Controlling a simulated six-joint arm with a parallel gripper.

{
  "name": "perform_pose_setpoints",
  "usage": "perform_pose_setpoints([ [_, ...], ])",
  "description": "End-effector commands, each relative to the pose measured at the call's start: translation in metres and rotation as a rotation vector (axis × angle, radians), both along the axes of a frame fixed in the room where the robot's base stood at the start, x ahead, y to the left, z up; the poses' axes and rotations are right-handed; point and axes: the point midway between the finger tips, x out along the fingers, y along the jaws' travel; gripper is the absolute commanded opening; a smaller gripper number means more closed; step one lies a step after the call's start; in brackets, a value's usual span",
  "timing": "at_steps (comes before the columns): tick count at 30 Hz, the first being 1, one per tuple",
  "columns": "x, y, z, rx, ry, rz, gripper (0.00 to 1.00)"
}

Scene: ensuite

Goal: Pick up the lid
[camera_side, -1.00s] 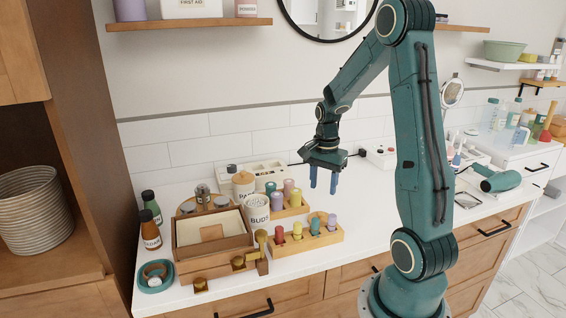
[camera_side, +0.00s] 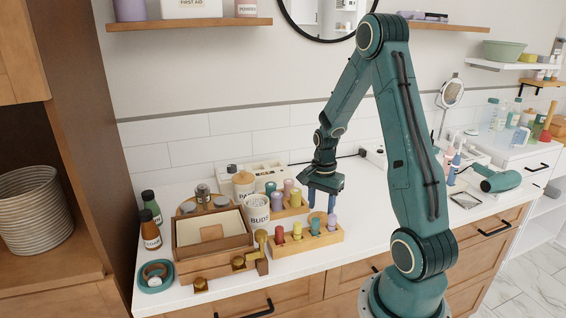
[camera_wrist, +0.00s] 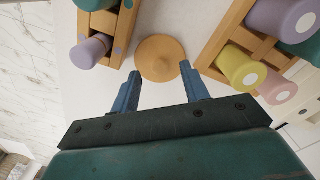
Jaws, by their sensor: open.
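In the side view the lid (camera_side: 318,215) is small and partly hidden behind pegs and my fingers. My gripper (camera_wrist: 161,71) is open and empty, its two blue fingertips spread just short of the lid's near edge in the picture. In the side view my gripper (camera_side: 321,209) points down over the racks. A white jar marked BUDS (camera_side: 257,209) stands to the left without a lid.
The front peg rack (camera_side: 300,245) and back peg rack (camera_side: 290,212) hold coloured pegs close on either side of the lid. The counter right of the racks is mostly clear.

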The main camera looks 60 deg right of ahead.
Motion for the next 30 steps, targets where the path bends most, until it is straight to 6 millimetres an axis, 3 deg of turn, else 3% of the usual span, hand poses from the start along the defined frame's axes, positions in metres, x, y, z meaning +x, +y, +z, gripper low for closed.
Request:
perform_pose_setpoints([
  [7, 0.0, 0.0, -0.019, 0.001, 0.001, 0.0, 0.45],
  [23, 0.0, 0.0, -0.02, 0.0, 0.0, 0.0, 0.45],
  [30, 0.0, 0.0, -0.02, 0.0, 0.0, 0.0, 0.0],
])
